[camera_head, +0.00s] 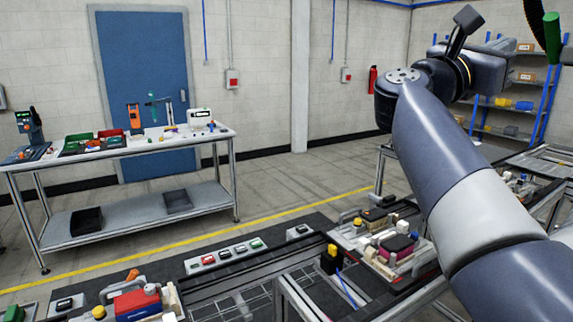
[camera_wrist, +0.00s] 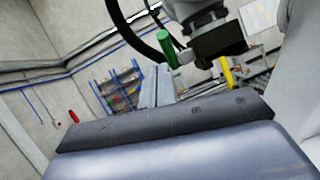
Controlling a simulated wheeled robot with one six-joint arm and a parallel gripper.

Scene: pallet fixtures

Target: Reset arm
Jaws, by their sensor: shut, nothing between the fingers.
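My arm rises from the lower right of the head view and bends at its upper joint. My gripper (camera_head: 492,68) is at the far end of the folded arm, at the upper right. It is shut and empty, held high above the fixtures and touching nothing there. Its fingertips are hard to make out. In the wrist view a large blue-grey part of my own arm with a dark bolted edge fills the bottom.
Pallet fixtures (camera_head: 385,235) with several small parts stand below my arm. A white workbench (camera_head: 190,138) is at the left and a blue shelf rack (camera_head: 545,105) at the back right. A green cylinder (camera_head: 552,38) hangs beside a black hose. The floor (camera_head: 290,180) between is clear.

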